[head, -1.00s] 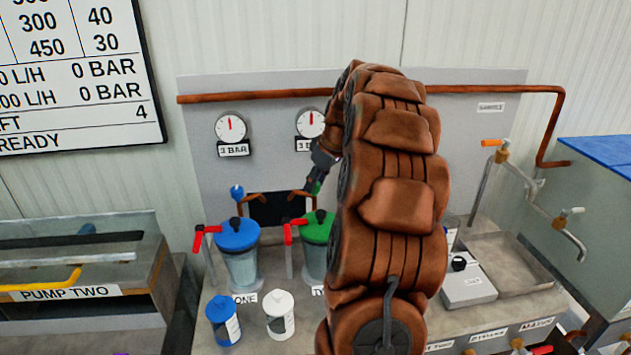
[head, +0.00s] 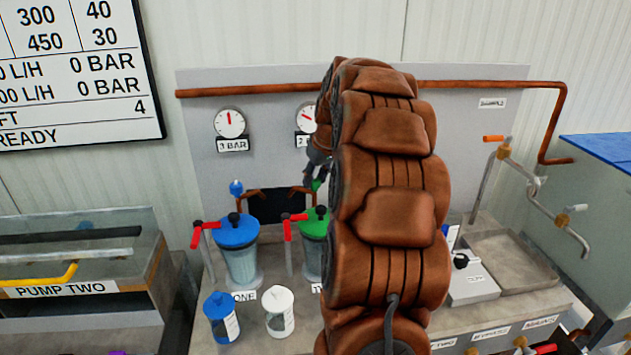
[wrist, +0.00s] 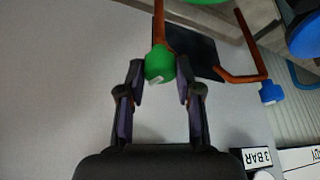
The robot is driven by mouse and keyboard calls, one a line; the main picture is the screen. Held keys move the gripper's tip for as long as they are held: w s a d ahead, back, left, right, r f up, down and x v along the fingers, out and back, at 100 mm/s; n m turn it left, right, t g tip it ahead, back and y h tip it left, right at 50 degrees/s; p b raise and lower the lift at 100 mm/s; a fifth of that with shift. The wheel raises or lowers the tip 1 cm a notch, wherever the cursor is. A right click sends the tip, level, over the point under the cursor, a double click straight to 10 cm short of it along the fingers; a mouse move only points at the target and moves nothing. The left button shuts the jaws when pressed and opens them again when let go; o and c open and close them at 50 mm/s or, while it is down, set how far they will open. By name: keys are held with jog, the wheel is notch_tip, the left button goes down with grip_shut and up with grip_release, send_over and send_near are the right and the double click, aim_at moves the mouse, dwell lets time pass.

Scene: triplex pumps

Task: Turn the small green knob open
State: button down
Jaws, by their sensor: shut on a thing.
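The small green knob (wrist: 159,66) sits on a copper pipe in front of the backboard. In the wrist view my gripper (wrist: 161,76) has its fingertips on either side of the knob, shut on it. In the head view my gripper (head: 318,172) is at the board beneath the right gauge. Only a little of the green knob (head: 317,185) shows there; my arm hides much around it. The right gauge (head: 306,117) is partly covered by my arm, with its needle tilted left of upright.
A small blue knob (head: 236,187) is left of the green one. Below stand a blue-lidded canister (head: 237,232) and a green-lidded canister (head: 314,223), with red-handled levers beside them. A copper pipe runs along the board's top.

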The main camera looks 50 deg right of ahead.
jog(key=m+h+b, duration=0.1)
jog(key=m, duration=0.2)
jog(key=shift+m, duration=0.4)
jog(key=m, duration=0.1)
jog(key=m+g+h+b, duration=0.1)
jog(key=m, duration=0.1)
jog(key=shift+w+a+m, duration=0.1)
jog(key=shift+w+m, duration=0.05)
jog(key=shift+m, duration=0.15)
jog(key=m+g+h+b, duration=0.1)
jog(key=m+g, duration=0.1)
jog(key=m, duration=0.3)
jog(key=shift+w, duration=0.1)
jog(key=shift+r+m+g+h+b, duration=0.1)
jog(key=shift+m+g+h+b, duration=0.2)
jog(key=shift+m, duration=0.4)
jog(key=c, duration=0.8)
grip_release()
jog(key=shift+a, duration=0.1)
jog(key=v, duration=1.2)
jog(key=shift+w, duration=0.15)
